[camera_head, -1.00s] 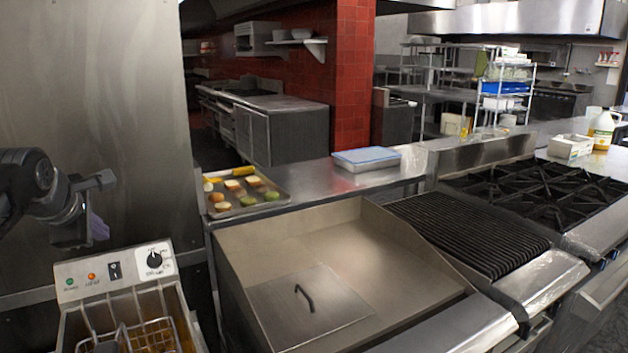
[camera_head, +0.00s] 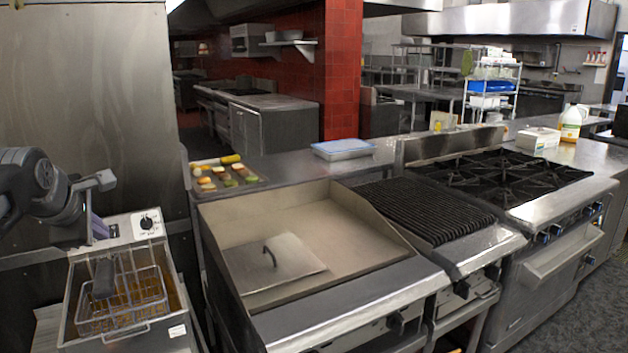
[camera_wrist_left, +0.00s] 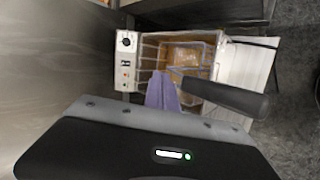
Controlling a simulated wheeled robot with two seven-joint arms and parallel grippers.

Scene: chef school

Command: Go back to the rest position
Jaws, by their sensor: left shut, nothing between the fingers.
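My left gripper (camera_head: 97,226) is at the left of the head view, above the back edge of the fryer (camera_head: 127,300). Its purple-grey fingers are shut with nothing between them; they also show in the left wrist view (camera_wrist_left: 163,92). A wire fry basket (camera_head: 124,302) with a dark handle sits in the fryer over brown oil. In the left wrist view the basket (camera_wrist_left: 187,52) and its handle lie beyond the fingers, apart from them as far as I can tell. My right gripper is not in view.
A griddle (camera_head: 340,235) with a flat lid stands right of the fryer, then a ribbed grill (camera_head: 430,208) and a burner stove (camera_head: 510,178). A tray of food pieces (camera_head: 228,183) and a blue-lidded container (camera_head: 343,149) lie on the counter behind. A steel wall (camera_head: 85,110) stands at left.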

